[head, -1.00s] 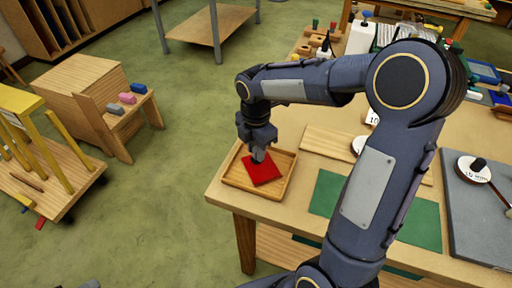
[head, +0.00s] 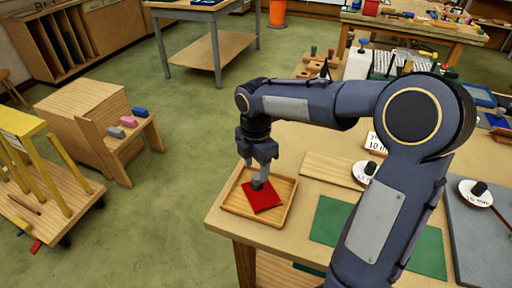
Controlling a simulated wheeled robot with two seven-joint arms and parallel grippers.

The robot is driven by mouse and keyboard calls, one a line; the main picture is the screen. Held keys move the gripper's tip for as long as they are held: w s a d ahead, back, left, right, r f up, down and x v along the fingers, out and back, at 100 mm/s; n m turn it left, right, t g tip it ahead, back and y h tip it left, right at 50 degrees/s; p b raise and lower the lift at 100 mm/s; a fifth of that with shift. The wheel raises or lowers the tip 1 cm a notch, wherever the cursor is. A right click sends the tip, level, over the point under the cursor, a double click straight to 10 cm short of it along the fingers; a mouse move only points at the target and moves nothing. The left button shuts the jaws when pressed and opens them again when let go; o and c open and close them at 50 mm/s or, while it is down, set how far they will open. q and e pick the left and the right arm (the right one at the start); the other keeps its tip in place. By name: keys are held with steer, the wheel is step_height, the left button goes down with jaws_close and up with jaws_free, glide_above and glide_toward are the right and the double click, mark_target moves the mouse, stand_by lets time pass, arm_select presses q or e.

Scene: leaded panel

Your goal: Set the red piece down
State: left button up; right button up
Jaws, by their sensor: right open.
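The red piece (head: 264,198) is a flat, bright red square. It lies inside the shallow wooden tray (head: 233,203) at the near left corner of the workbench. My right gripper (head: 258,182) points down just above the red piece, over its upper edge. Its jaws are open, and a small grey part shows between or below the fingers; whether it touches the piece I cannot tell. My left gripper is not in the head view.
The workbench (head: 290,245) holds a green mat (head: 430,252), a wooden board (head: 325,170), a round white-faced item (head: 365,172) and a grey mat (head: 470,235). A wooden step unit (head: 85,120) stands on the floor at left.

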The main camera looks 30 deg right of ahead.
step_height(320, 180, up, 8)
steer(key=s+a+f+m+t+y, duration=0.2)
steer(key=s+m, duration=0.8)
steer(key=m, duration=0.1)
steer(key=s+a+f+m+t+y, duration=0.1)
steer(key=s+a+f+m+t, duration=0.1)
steer(key=s+m, duration=0.7)
steer(key=shift+s+f+m+t+y, duration=0.4)
steer(key=shift+f+m+t, duration=0.35)
steer(key=shift+m, duration=0.25)
steer(key=shift+a+r, duration=0.1)
